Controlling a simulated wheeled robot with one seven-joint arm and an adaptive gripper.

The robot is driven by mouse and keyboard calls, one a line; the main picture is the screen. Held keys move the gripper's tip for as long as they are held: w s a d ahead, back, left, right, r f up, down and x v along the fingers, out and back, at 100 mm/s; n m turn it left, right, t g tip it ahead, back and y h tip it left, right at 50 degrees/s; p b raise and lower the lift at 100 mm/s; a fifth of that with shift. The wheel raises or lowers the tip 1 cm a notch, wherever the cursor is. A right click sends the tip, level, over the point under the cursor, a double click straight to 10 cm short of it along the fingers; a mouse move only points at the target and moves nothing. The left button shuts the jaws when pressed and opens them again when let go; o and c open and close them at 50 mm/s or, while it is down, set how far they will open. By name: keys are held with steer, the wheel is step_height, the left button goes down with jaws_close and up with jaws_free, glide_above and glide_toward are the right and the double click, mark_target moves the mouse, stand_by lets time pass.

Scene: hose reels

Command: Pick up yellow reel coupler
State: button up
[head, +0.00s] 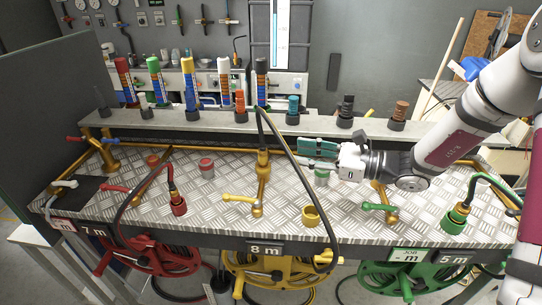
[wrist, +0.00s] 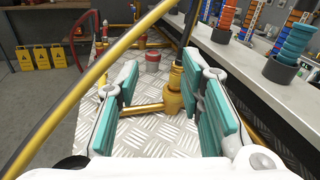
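The yellow reel coupler (head: 263,143) stands upright on a brass-yellow pipe fitting in the middle of the bench, with a dark hose rising from its top. It also shows in the wrist view (wrist: 175,80), beyond the fingers and toward the right finger. My gripper (head: 306,155) is to the right of the coupler in the head view, apart from it. Its teal-padded fingers (wrist: 161,75) are spread open with nothing between them. The right finger hides part of the coupler's surroundings in the wrist view.
The coupler's hose (head: 297,158) arches over the bench to the yellow reel (head: 265,275), crossing close before my wrist camera. An empty yellow cup (head: 311,216) stands at the front. Red (head: 179,206) and green (head: 455,220) couplers stand at either side. A raised shelf (head: 225,126) runs behind.

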steer(key=w+d+f+m+t, duration=0.1)
steer(key=w+d+m+t, duration=0.1)
glide_toward(262, 140)
steer(key=w+x, duration=0.1)
steer(key=x, duration=0.4)
steer(key=a, duration=0.3)
steer(key=shift+w+a+f, duration=0.25)
steer(key=shift+w+f, duration=0.1)
steer(key=shift+w+a+p, duration=0.25)
steer(key=shift+a+p, duration=0.05)
steer(key=shift+a, duration=0.15)
jaws_close()
